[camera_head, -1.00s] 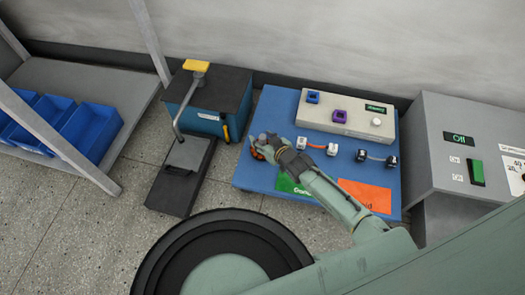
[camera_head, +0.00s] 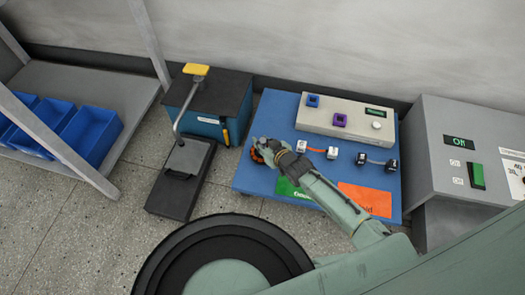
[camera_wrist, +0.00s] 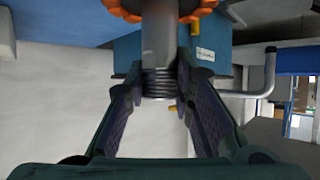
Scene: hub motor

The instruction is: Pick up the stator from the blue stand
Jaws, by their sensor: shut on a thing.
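The stator shows in the wrist view as an orange toothed ring (camera_wrist: 165,9) at the top edge, with a grey shaft (camera_wrist: 158,45) running down from it. My gripper (camera_wrist: 162,88) has its two dark fingers on either side of the threaded part of this shaft and is shut on it. In the head view my gripper (camera_head: 267,146) is at the left part of the blue stand (camera_head: 275,112), with the orange stator (camera_head: 257,156) at its tip, partly hidden. I cannot tell whether the stator touches the stand.
White connectors with an orange cable (camera_head: 317,149) and black ones with a cable (camera_head: 376,161) lie right of my gripper. A grey panel box (camera_head: 350,121) stands behind. A blue cabinet (camera_head: 208,122) stands left, and a grey console (camera_head: 470,160) right.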

